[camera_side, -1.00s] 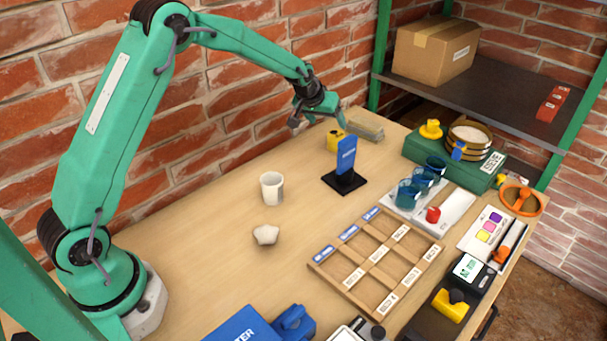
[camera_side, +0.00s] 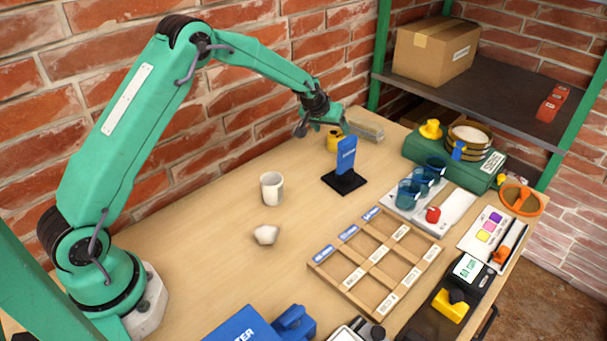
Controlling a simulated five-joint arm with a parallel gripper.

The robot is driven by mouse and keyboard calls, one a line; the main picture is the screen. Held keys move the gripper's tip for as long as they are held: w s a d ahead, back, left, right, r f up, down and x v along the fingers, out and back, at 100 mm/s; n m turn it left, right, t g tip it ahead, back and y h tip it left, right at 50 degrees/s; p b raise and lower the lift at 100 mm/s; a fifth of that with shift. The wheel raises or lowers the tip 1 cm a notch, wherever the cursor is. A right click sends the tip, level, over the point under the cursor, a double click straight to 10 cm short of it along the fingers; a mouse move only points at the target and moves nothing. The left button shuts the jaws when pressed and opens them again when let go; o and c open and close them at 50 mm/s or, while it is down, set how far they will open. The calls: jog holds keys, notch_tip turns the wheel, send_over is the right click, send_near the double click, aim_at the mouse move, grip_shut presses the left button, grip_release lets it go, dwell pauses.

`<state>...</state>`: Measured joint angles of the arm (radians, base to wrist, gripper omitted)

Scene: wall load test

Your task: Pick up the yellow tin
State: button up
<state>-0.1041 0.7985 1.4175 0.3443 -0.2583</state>
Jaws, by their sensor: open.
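The yellow tin (camera_side: 333,142) stands on the wooden table near the back, by the brick wall. It is small, and the blue sign hides part of its right side. My gripper (camera_side: 322,128) is open and hangs at the tin's top, with its fingers pointing down and to the sides. The fingers overlap the tin's upper part in this view. I cannot tell whether they touch it or how deep they reach around it.
A blue sign on a black base (camera_side: 345,170) stands close in front of the tin. A grey block (camera_side: 366,131) lies just right of it. A white cup (camera_side: 272,188) and a wooden divided tray (camera_side: 330,272) are nearer.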

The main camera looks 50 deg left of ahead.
aim_at(334, 134)
jog(key=shift+x, duration=2.6)
jog(key=shift+r, duration=0.1)
jog(key=shift+c, duration=0.4)
jog(key=c, duration=1)
